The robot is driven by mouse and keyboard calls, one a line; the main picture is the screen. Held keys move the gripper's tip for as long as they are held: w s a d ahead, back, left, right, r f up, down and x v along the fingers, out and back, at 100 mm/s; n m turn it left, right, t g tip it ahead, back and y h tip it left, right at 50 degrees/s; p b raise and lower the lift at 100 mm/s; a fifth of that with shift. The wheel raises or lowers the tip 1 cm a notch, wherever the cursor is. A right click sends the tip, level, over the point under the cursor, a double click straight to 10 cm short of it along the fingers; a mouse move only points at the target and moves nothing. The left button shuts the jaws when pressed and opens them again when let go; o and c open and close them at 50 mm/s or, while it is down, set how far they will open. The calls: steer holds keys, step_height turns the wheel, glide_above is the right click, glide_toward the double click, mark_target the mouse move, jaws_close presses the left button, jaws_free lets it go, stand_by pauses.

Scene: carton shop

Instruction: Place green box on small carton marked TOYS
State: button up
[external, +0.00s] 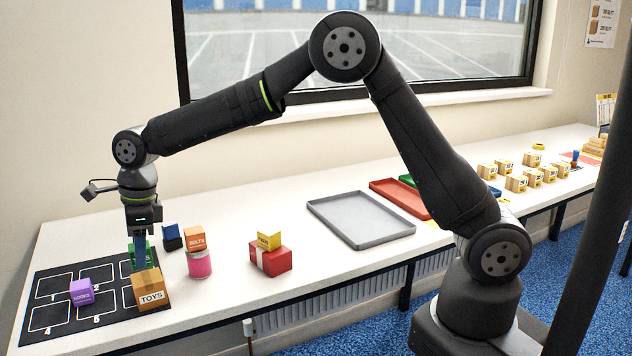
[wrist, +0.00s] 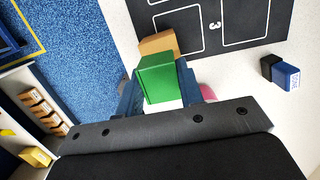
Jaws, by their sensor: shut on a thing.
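The green box (wrist: 157,78) is held between the blue fingers of my gripper (wrist: 160,92), which is shut on it. In the external view my gripper (external: 140,258) points down, and the green box (external: 131,256) shows partly behind a finger. The small carton marked TOYS (external: 150,297) stands on the black mat's right side. The green box appears just behind and above it in that view. In the wrist view the carton (wrist: 158,42) is partly hidden by the green box. I cannot tell whether the two touch.
A purple box (external: 80,291) sits on the black numbered mat (external: 50,285). A grey tray (external: 360,222) lies beyond.

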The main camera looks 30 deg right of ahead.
steer(key=shift+f, duration=1.5)
steer(key=shift+f, duration=0.1)
steer(key=o, duration=1)
steer(key=r, duration=0.4)
steer(key=d+r, duration=0.1)
steer(key=r, duration=0.3)
steer(key=d+r, duration=0.1)
steer(key=r, duration=0.3)
